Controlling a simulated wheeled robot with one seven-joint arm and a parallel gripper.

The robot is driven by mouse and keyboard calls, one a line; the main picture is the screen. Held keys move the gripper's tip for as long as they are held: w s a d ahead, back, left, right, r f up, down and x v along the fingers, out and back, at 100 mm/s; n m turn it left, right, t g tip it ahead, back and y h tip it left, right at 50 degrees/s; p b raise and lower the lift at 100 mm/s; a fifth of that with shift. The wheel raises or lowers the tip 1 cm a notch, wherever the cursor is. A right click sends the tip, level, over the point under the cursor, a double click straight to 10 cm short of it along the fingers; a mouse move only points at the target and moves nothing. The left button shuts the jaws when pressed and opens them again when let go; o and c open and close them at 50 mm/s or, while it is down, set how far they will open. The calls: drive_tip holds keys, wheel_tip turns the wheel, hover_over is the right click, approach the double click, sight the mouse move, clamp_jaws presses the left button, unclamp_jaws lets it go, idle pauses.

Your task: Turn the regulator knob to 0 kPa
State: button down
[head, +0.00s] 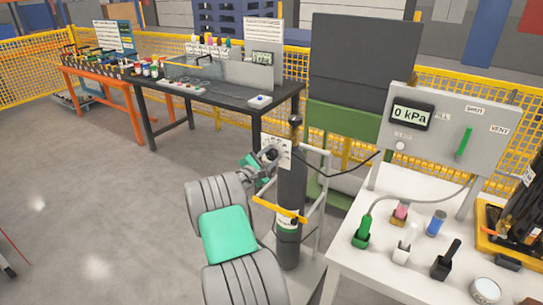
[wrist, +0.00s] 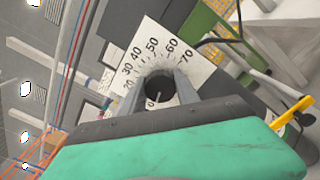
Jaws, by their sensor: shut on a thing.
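The regulator's white dial plate (head: 283,147) is at the top of a dark gas cylinder (head: 291,185) in the head view. In the wrist view the dial plate (wrist: 150,47) shows printed numbers including 20 to 70, tilted in the picture. The dark round regulator knob (wrist: 158,88) sits between my fingers. My gripper (wrist: 160,97) is shut on the knob, one finger on each side. My gripper also shows in the head view (head: 270,155), against the dial plate. The fingers hide part of the scale. A panel display (head: 411,115) reads 0 kPa.
A white table (head: 350,265) with colored fittings stands at right, below a grey panel (head: 455,135) with a green lever (head: 464,144). A hose runs from the cylinder toward the panel. A black workbench (head: 215,92) stands behind.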

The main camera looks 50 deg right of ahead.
drive_tip(key=c, duration=0.9)
unclamp_jaws()
drive_tip(key=shift+a, duration=0.1)
drive_tip(key=a+b, duration=0.1)
drive_tip(key=a, duration=0.6)
drive_tip(key=shift+s+a, duration=0.3)
drive_tip(key=shift+s, duration=0.1)
